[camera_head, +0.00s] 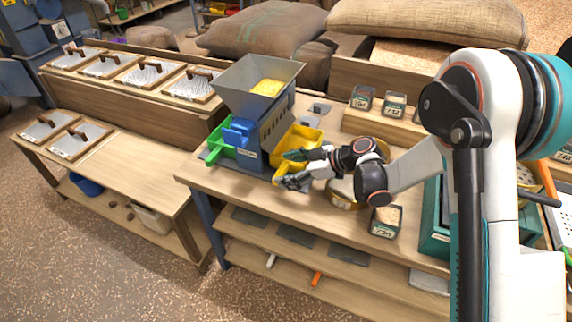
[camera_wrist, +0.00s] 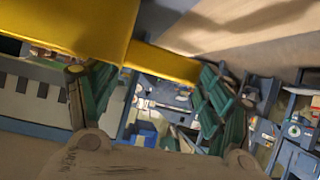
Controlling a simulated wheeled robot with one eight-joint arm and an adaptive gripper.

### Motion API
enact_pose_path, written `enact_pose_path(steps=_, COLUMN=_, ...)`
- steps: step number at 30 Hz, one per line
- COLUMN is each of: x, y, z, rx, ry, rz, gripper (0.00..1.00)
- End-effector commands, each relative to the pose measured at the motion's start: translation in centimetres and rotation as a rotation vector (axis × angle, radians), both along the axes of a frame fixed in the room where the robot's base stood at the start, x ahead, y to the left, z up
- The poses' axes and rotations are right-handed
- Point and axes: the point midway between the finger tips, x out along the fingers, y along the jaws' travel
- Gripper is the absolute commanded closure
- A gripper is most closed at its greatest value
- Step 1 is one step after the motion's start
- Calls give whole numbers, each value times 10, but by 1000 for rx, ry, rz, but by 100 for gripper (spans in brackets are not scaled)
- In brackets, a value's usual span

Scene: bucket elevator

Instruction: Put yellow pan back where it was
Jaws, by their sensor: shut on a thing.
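The yellow pan (camera_head: 300,136) is at the right side of the grey hopper machine (camera_head: 259,108), at the table's near left part. In the wrist view the pan (camera_wrist: 70,25) fills the top left, and its yellow handle (camera_wrist: 165,63) runs between my fingers. My gripper (camera_head: 284,169) is shut on the pan, reaching in from the right. Its green fingers also show in the wrist view (camera_wrist: 150,95), one on each side of the handle. My gripper and wrist cover part of the pan in the head view. I cannot tell whether the pan touches the table.
A green tray (camera_head: 218,146) and a blue part (camera_head: 240,132) stick out left of the machine. Sacks (camera_head: 262,32) lie behind. A low bench (camera_head: 140,172) stands left.

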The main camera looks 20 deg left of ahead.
Motion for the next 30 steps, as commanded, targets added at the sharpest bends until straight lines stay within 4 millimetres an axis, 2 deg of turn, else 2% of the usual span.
enact_pose_path(steps=1, x=-1, y=-5, z=-12, rx=-1, ry=0, rz=1, gripper=92)
enact_pose_path(steps=2, x=-2, y=-7, z=-14, rx=0, ry=0, rz=2, gripper=92)
enact_pose_path(steps=11, x=-2, y=-8, z=-15, rx=0, ry=0, rz=4, gripper=92)
enact_pose_path(steps=12, x=-2, y=-8, z=-16, rx=0, ry=1, rz=4, gripper=25)
enact_pose_path(steps=15, x=-2, y=-8, z=-15, rx=0, ry=1, rz=4, gripper=7)
enact_pose_path(steps=28, x=-2, y=-7, z=-14, rx=0, ry=1, rz=4, gripper=7)
enact_pose_path(steps=30, x=-2, y=-12, z=-11, rx=-1, ry=1, rz=3, gripper=7)
